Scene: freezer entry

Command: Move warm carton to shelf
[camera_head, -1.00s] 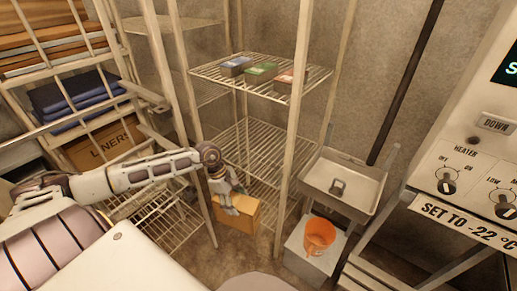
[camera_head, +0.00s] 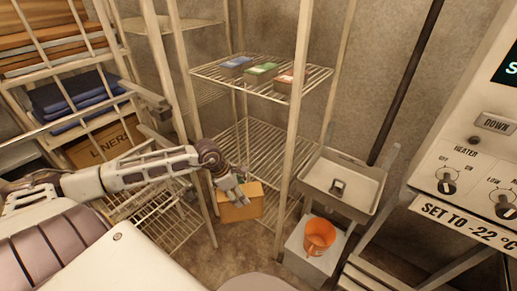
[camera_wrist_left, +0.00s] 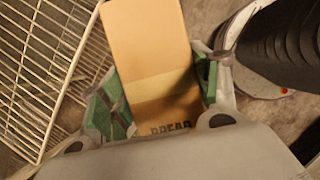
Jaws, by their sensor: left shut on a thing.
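The warm carton is a tan-orange box (camera_head: 241,203) held low in front of the wire shelf unit. My left gripper (camera_head: 232,193) comes down on it from above and is shut on it. In the left wrist view the carton (camera_wrist_left: 150,60) lies between the green finger pads of the gripper (camera_wrist_left: 160,95), with partly hidden lettering that seems to read "BREAD". The wire shelf unit has an upper shelf (camera_head: 225,75) and a lower shelf (camera_head: 262,150), whose visible part is bare. My right gripper does not show.
Blue, green and red cartons (camera_head: 262,70) stand on the upper shelf. A shelf post (camera_head: 296,110) rises at the front. To the right are a metal sink (camera_head: 342,185) and an orange bucket (camera_head: 319,235) on a grey box. A left rack holds a LINERS box (camera_head: 100,150).

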